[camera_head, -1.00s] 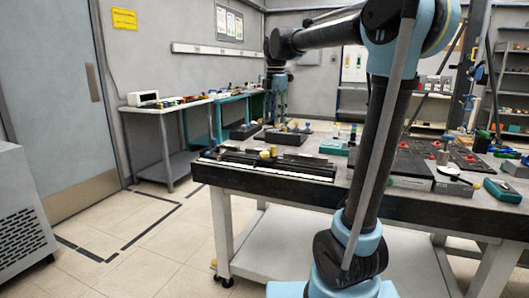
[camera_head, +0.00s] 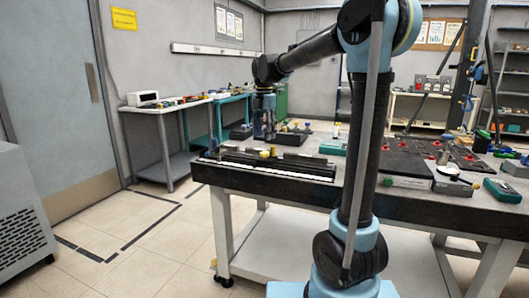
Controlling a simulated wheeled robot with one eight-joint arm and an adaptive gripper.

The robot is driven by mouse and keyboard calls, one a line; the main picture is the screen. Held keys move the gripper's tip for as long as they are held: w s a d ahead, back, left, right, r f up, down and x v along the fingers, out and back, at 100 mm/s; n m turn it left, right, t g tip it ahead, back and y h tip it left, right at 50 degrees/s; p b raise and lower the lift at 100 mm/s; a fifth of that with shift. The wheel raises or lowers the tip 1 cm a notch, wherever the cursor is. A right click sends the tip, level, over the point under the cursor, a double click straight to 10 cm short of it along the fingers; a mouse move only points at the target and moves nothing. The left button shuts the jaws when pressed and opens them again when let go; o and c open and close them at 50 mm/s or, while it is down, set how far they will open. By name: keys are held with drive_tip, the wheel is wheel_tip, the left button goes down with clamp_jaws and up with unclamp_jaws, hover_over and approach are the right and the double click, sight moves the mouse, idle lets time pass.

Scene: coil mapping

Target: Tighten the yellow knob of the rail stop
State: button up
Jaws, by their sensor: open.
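The black rail (camera_head: 290,163) with a white scale strip lies along the front left edge of the workbench. A small yellow knob (camera_head: 265,154) sits on the stop near the middle of the rail. My gripper (camera_head: 264,137) points down, open, just above and behind the knob in the picture, apparently apart from it. The fingertips are small and dark here, so the exact gap to the knob cannot be told.
The workbench (camera_head: 300,189) carries dark blocks (camera_head: 287,138) behind the rail and a green box (camera_head: 333,148) to its right. A dark panel with red parts (camera_head: 460,158) lies further right. A side table (camera_head: 165,110) stands behind at left.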

sight(264, 152)
wheel_tip(264, 152, down, 8)
idle(0.4)
drive_tip(key=c, duration=1.1)
